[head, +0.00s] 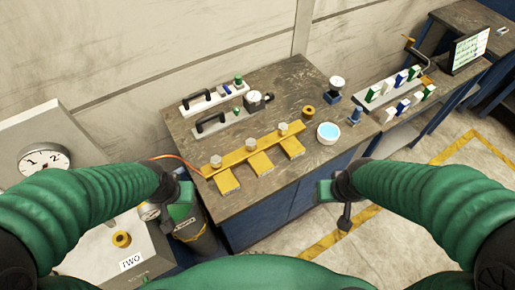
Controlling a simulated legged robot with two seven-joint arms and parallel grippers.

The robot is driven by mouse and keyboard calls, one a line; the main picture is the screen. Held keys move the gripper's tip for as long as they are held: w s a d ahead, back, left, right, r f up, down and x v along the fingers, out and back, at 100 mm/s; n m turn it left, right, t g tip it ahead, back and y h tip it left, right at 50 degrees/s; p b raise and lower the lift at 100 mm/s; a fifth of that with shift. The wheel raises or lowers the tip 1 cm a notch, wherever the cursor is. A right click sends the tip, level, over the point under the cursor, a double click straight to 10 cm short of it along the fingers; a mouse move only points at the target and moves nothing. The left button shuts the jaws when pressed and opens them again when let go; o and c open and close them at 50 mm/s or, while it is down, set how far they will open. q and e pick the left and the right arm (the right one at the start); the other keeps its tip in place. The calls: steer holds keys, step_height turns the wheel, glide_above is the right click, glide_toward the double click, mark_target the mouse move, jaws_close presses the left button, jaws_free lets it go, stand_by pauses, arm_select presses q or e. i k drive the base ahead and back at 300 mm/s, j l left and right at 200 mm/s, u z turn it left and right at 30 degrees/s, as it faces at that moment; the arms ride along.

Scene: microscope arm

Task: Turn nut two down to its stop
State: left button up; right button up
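A yellow fixture (257,158) with several prongs lies on the workbench. Three silver hex-like nuts stand along it: left (215,161), middle (250,144) and right (283,128). No numbers on them are readable. A brass knob-like part (122,239) sits on the grey panel at the lower left, near a label (131,262) reading TWO. My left gripper (182,203) is left of the bench's front edge, apart from the fixture. My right gripper (328,190) is beyond the bench's front right edge, touching none of the nuts. The fingers of both are too unclear to read.
Trays with black handles (208,122), a small gauge (255,99), a brass ring (308,111) and a white dish of blue liquid (328,132) stand on the bench. A round dial (45,160) is at left. A rack of coloured blocks (391,89) is at right.

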mark_target(251, 144)
steer(key=l+u, duration=0.2)
steer(key=u, duration=0.3)
steer(key=l+u, duration=0.2)
steer(key=u, duration=0.25)
steer(key=l+u, duration=0.15)
steer(key=u, duration=0.35)
